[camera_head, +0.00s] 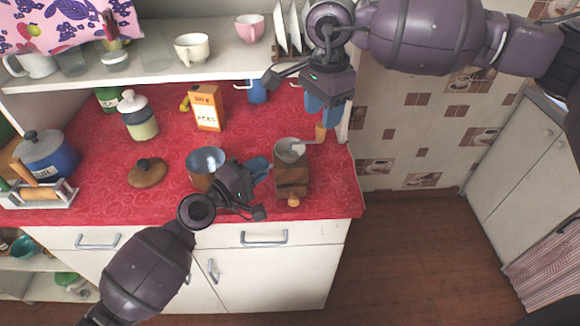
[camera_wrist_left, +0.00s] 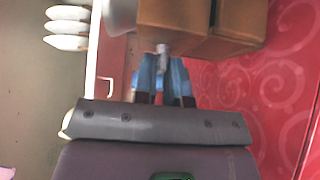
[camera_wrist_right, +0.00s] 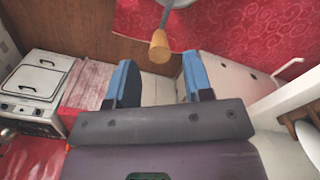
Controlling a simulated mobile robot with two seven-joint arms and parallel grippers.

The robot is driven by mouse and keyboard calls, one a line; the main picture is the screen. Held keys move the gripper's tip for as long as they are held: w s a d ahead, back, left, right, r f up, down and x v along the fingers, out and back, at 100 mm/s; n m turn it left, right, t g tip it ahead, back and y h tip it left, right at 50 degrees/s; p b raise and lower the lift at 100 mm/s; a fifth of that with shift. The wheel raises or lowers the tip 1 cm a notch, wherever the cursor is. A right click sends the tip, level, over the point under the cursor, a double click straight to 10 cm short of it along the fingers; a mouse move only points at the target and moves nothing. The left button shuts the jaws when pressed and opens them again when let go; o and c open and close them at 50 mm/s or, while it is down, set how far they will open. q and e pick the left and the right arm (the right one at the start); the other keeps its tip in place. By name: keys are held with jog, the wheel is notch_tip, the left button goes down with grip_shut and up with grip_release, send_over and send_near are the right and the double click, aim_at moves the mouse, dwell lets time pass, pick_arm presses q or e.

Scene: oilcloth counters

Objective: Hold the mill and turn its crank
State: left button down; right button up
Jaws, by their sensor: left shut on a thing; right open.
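The mill (camera_head: 291,176) is a wooden box with a grey metal bowl on top and a round knob low on its front. It stands upright near the counter's front right edge. Its crank (camera_head: 306,142) reaches right to a wooden handle knob (camera_head: 320,132), which also shows in the right wrist view (camera_wrist_right: 160,47). My left gripper (camera_head: 262,172) is shut on the mill from the left. In the left wrist view its blue fingers (camera_wrist_left: 163,66) close around a small grey part by the brown body. My right gripper (camera_head: 324,112) is open above the knob, which appears between its fingers.
A copper-coloured pot (camera_head: 205,162) stands just left of the mill, with a wooden lid (camera_head: 147,172) further left. A box (camera_head: 207,107), a jar (camera_head: 138,117) and a blue pot (camera_head: 48,158) stand behind and left. A shelf (camera_head: 150,72) with cups overhangs the back.

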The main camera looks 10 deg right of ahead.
jog(key=shift+r, duration=1.85)
pick_arm(q)
jog(key=c, duration=1.1)
grip_release()
